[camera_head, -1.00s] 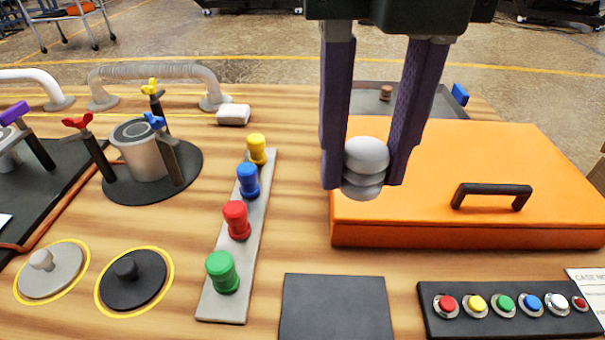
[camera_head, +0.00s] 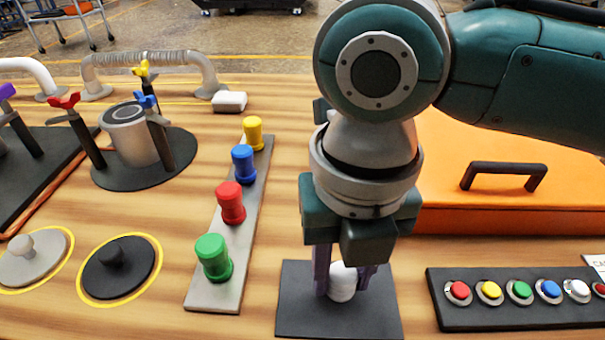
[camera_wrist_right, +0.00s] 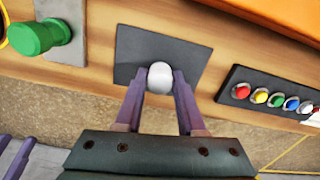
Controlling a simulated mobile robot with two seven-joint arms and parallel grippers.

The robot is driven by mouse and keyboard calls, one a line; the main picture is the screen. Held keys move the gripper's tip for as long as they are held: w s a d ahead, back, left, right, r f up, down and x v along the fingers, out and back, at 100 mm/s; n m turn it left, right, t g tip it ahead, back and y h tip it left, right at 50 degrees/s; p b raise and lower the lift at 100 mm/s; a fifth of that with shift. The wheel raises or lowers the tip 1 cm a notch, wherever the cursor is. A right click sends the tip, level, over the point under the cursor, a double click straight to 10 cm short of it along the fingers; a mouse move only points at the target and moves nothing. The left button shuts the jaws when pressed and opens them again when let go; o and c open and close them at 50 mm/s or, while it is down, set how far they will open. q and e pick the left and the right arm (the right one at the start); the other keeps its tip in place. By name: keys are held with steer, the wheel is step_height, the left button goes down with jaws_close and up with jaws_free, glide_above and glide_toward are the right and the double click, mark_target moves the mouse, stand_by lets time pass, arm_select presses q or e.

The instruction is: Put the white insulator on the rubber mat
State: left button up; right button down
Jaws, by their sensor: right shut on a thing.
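The white insulator (camera_head: 342,283) is a small ribbed white piece between the purple fingers of my right gripper (camera_head: 341,284), which is shut on it. It stands upright over the dark grey rubber mat (camera_head: 300,315); whether it touches the mat I cannot tell. In the right wrist view the insulator (camera_wrist_right: 160,77) shows between the fingertips (camera_wrist_right: 160,82), with the mat (camera_wrist_right: 130,55) behind it.
Left of the mat is a grey strip (camera_head: 214,293) with yellow, blue, red and green knobs. Right of it is a button panel (camera_head: 520,315). Behind lies an orange case (camera_head: 475,215) with a black handle. Two round lids (camera_head: 118,268) lie at the left.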

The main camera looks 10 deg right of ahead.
steer(key=shift+f, duration=0.7)
steer(key=shift+f, duration=0.15)
steer(key=c, duration=0.5)
jaws_free()
